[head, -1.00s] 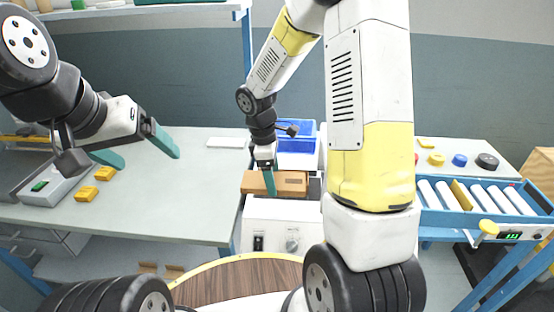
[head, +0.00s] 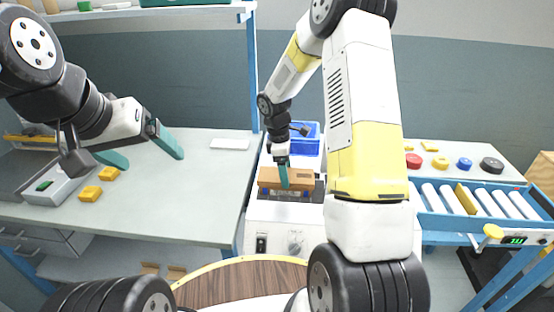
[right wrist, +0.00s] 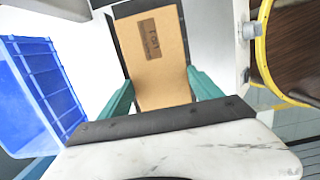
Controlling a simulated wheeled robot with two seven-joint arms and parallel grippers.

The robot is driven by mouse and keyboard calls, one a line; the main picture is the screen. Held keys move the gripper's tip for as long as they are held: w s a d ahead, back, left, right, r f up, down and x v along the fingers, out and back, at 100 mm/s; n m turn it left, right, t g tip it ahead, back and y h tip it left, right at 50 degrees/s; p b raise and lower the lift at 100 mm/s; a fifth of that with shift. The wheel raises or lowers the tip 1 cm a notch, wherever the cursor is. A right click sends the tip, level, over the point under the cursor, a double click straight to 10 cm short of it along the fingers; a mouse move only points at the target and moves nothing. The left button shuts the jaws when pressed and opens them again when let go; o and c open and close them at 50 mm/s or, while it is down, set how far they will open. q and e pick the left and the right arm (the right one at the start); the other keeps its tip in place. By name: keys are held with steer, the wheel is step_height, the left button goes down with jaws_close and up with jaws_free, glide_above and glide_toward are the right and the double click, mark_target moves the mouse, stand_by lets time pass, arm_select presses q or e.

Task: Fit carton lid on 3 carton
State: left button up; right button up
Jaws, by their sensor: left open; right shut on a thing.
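A brown cardboard carton (head: 302,179) is over the top of the white machine at the centre of the head view. It looks slightly tilted, with a dark bed under it. My right gripper (head: 284,186) is shut on this carton. In the right wrist view, the carton (right wrist: 158,80) lies between the teal fingers, with a printed label on its face. I cannot tell a separate lid from the carton, and I cannot read a number 3. My left gripper (head: 153,160) is open and empty above the left bench.
The white machine (head: 275,235) has a switch and a knob on its front. A blue crate (head: 306,132) stands behind it. Yellow blocks (head: 90,193) and a white slab (head: 230,144) lie on the left bench (head: 190,205). A roller conveyor (head: 490,200) is at the right.

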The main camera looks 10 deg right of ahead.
steer(key=shift+f, duration=0.15)
steer(key=shift+f, duration=0.25)
steer(key=o, duration=1.4)
steer(key=shift+c, duration=0.2)
steer(key=s+a+r+m+t, duration=0.1)
steer(key=s+r+m, duration=0.1)
steer(key=r, duration=0.8)
steer(key=s+r+m, duration=0.1)
steer(key=s+r, duration=0.2)
steer(key=r, duration=0.7)
steer(key=s+r+m+t+y, duration=0.1)
steer(key=s+r+m+t, duration=0.1)
steer(key=s, duration=0.4)
steer(key=s+r+m+t+y, duration=0.1)
steer(key=s+r+m, duration=0.2)
steer(key=s+m, duration=0.2)
steer(key=s+a+r+m+t+y, duration=0.1)
steer(key=s+r+m+t+y, duration=0.1)
steer(key=s, duration=0.6)
steer(key=shift+s+r+m+t, duration=0.15)
steer(key=shift+r+m+t, duration=0.15)
steer(key=shift+r+m, duration=0.55)
